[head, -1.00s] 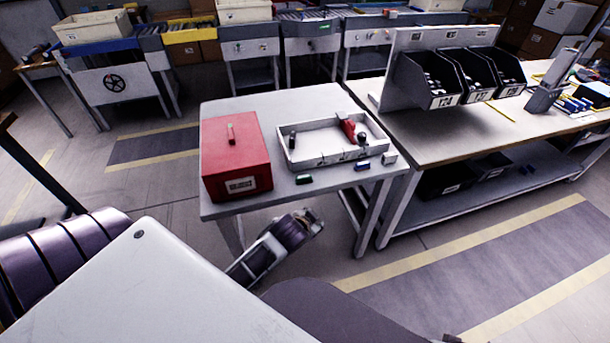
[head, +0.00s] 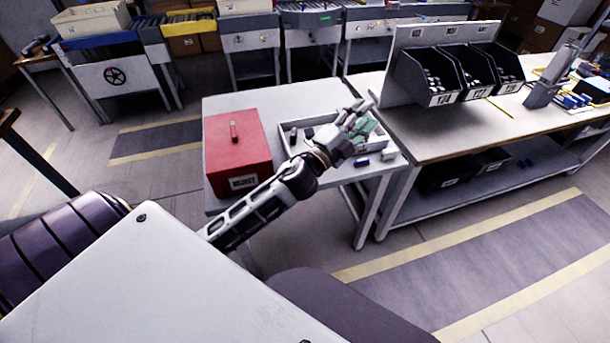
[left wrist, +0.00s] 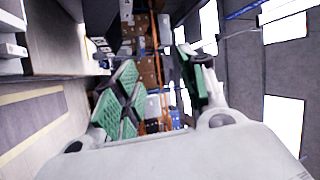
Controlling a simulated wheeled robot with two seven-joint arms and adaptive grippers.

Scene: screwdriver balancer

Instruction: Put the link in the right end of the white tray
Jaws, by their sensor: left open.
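The white tray (head: 284,134) lies on a small grey table, partly hidden by my left arm and gripper. A dark upright piece (head: 293,137) stands at its left end, with another dark piece (head: 309,133) to its right. My left gripper (head: 362,118) is open over the tray's right part. In the left wrist view it (left wrist: 157,78) shows spread fingers with green pads and nothing between them. A small blue piece (head: 361,162) and a pale piece (head: 388,154) lie on the table in front of the tray. I cannot tell which piece is the link. My right gripper is out of view.
A red box (head: 238,165) with a handle stands left of the tray. The grey table (head: 260,101) is clear behind both. A workbench (head: 440,135) with black bins (head: 428,78) stands close on the right. Open floor (head: 420,245) lies in front.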

